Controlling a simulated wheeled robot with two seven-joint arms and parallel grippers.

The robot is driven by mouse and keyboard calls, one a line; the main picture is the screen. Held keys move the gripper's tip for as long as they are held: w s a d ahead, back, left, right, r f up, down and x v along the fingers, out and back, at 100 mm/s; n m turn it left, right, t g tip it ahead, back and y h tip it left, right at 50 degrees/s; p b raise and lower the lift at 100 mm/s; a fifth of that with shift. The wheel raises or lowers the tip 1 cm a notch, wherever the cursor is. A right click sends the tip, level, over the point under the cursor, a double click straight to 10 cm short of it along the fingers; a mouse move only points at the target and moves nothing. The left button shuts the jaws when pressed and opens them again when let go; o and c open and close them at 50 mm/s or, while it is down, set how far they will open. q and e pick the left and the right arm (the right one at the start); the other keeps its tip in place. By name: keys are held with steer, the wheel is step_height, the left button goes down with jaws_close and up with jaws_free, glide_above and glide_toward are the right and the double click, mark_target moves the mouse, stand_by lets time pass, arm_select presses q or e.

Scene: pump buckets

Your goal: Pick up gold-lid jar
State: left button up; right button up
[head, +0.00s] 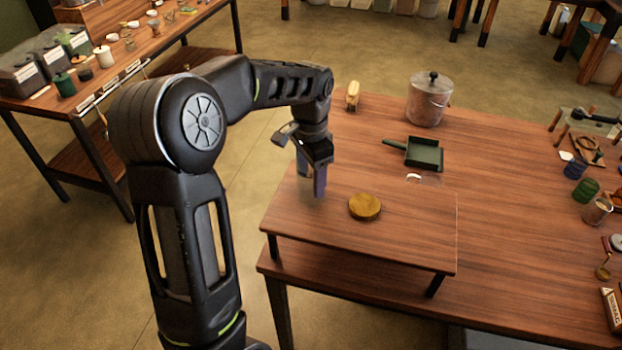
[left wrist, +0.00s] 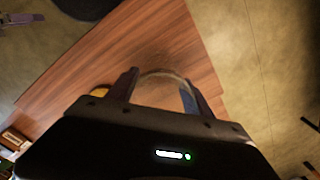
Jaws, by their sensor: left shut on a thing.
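My left gripper (head: 318,188) is low over the left part of a raised wooden shelf (head: 400,240). In the left wrist view its two fingers (left wrist: 160,88) are on either side of a clear, curved glass rim (left wrist: 160,73), and they are shut on this glass. In the head view the glass shows only faintly around the fingertips. A round gold lid (head: 365,206) is on the shelf just right of the gripper, apart from it. Its edge also shows beside the finger in the left wrist view (left wrist: 101,90). I cannot tell whether the gold lid is joined to any glass.
Several small goods line the table's right side. The shelf's right part is clear.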

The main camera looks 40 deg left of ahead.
arm_select(q)
jaws_close()
step_height(320, 180, up, 10)
steer(key=shift+b, duration=0.4)
stand_by(0.3)
stand_by(0.8)
